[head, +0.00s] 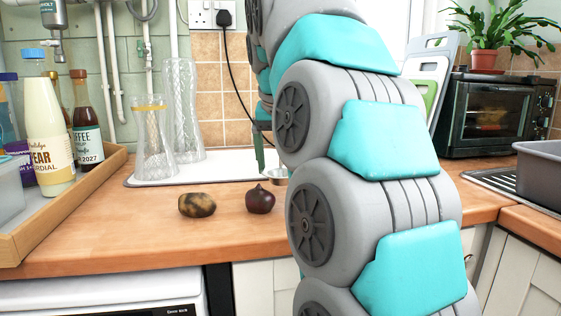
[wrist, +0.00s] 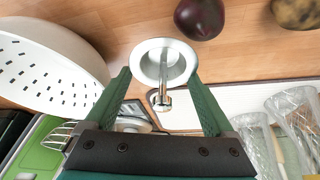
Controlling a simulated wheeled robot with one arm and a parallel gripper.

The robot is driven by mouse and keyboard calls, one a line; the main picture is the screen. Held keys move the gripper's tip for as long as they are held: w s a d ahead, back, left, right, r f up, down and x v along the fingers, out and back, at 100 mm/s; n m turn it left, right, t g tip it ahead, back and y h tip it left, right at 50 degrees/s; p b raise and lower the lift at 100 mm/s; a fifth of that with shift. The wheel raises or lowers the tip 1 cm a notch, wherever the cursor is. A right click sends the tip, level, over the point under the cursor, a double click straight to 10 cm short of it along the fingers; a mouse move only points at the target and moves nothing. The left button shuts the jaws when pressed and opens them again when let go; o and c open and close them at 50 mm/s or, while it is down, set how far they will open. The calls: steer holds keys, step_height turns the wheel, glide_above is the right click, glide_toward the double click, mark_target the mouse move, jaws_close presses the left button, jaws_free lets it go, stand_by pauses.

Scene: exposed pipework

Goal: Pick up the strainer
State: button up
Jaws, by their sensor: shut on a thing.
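The strainer (wrist: 176,58) is a small silver round basket with a wide rim and a central stem ending in a knob. In the wrist view it sits between the fingertips of my gripper (wrist: 160,75), with a green finger against each side of its rim. My gripper is shut on it. In the head view a bit of the strainer (head: 276,174) shows beside a green finger of my gripper (head: 262,162), above the back of the worktop; my arm hides the rest. I cannot tell whether it touches the surface beneath.
A dark onion-like vegetable (head: 260,199) and a mottled potato-like one (head: 197,205) lie in front. Tall glasses (head: 153,140) stand on a white tray (head: 222,166) to the left. A white perforated colander (wrist: 45,70) is close by in the wrist view. A wooden bottle tray (head: 75,206) stands left.

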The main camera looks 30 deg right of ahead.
steer(key=s+a, duration=0.1)
steer(key=s, duration=0.2)
steer(key=s+a, duration=0.1)
steer(key=s, duration=0.2)
steer(key=s+a+r, duration=0.1)
steer(key=s, duration=0.2)
steer(key=shift+a, duration=0.15)
steer(key=shift+s+a, duration=0.1)
steer(key=shift+s, duration=0.2)
